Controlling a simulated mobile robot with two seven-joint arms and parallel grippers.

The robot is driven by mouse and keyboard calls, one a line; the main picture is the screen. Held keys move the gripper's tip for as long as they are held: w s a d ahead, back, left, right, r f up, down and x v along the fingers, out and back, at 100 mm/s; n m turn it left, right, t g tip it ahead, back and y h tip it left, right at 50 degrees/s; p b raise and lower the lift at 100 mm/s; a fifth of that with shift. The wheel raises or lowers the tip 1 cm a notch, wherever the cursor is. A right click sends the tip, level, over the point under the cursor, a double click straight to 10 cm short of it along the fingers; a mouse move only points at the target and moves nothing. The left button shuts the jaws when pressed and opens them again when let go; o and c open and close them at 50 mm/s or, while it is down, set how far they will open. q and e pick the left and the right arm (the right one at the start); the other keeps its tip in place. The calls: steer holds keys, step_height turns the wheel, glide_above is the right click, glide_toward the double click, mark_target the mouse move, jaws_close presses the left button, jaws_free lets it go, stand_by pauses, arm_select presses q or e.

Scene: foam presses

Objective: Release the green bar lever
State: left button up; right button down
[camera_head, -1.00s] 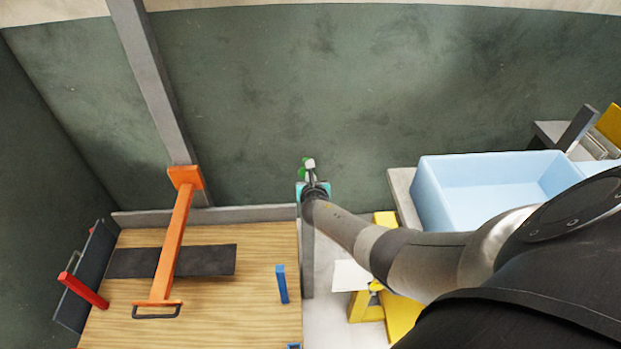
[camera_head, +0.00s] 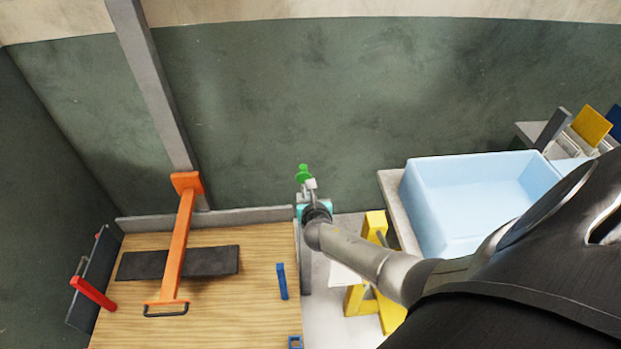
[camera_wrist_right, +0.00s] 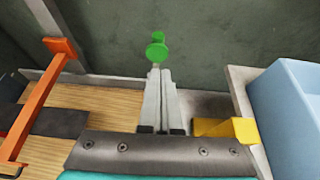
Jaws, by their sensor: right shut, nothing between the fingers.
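The green lever part (camera_head: 304,173) shows against the dark green wall, just beyond my right gripper. In the right wrist view it appears as a round green knob (camera_wrist_right: 157,51) with a smaller green piece behind it. My right gripper (camera_head: 311,184) is shut and empty, its tips just short of the green part. In the wrist view its two grey fingers (camera_wrist_right: 161,72) lie together and point at the knob. I cannot tell whether the tips touch it. The rest of the lever is hidden. My left gripper is not in view.
A wooden board (camera_head: 225,310) with an orange lever (camera_head: 178,240) and dark strip (camera_head: 210,261) lies left. A red handle (camera_head: 92,293) and blue bar (camera_head: 281,281) stand there. A yellow stand (camera_head: 388,310) and light blue bin (camera_head: 440,210) are right.

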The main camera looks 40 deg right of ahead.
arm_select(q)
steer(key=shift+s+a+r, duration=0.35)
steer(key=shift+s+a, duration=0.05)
arm_select(e)
steer(key=shift+s+a+r, duration=0.35)
steer(key=shift+s+r, duration=0.25)
